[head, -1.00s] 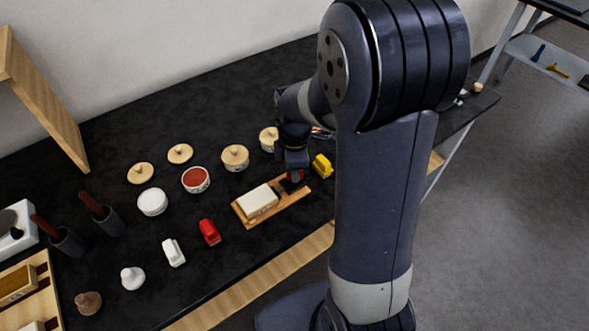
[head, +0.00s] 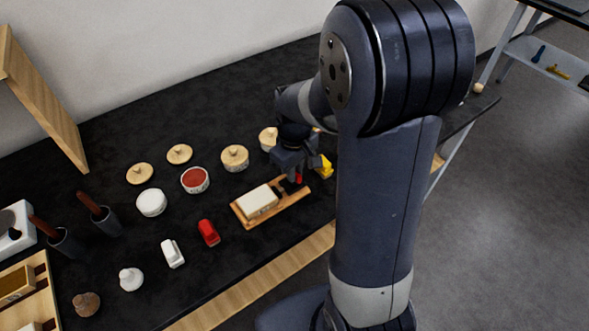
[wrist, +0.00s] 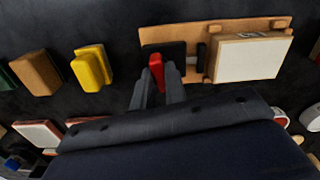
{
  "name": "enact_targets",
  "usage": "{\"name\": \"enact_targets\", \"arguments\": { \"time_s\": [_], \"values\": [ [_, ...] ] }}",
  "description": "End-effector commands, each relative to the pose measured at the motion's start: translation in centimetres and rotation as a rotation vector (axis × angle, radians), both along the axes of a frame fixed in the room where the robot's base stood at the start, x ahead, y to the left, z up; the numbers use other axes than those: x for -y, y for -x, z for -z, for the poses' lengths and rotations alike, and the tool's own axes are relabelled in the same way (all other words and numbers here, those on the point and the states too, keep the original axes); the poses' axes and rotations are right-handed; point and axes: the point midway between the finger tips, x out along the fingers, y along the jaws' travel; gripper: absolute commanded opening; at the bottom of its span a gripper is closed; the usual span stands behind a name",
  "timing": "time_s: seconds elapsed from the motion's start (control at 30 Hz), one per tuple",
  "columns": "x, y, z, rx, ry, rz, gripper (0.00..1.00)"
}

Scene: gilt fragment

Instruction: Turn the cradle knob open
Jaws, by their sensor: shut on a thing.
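The cradle (head: 279,206) is a wooden board with a cream block (head: 257,200) on it, and it stands on the black table. Its red knob (head: 299,179) is at the cradle's right end, beside a dark plate. In the wrist view the red knob (wrist: 156,70) shows as a narrow bar between my fingertips. My gripper (head: 297,181) points down over the knob and is shut on it. The wrist view also shows the cradle's wooden edge (wrist: 205,33) and the cream block (wrist: 252,58). My fingers hide part of the knob.
A yellow block (head: 325,166) stands close to the right of my gripper. Red (head: 208,232) and white (head: 172,253) blocks lie in front left of the cradle. A lidded pot (head: 235,158) and a red-filled bowl (head: 195,180) stand behind it.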

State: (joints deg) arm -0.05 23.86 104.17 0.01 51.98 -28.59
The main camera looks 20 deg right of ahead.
Motion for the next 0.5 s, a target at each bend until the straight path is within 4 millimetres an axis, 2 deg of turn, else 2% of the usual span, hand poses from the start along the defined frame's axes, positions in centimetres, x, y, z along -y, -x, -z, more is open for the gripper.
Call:
{"name": "enact_targets", "arguments": {
  "time_s": [0.23,0.5],
  "values": [
    [-0.01,-0.04,-0.02,0.001,0.0,0.132,0.0],
    [-0.01,-0.04,-0.03,0.001,0.0,0.194,0.0]
  ]
}}
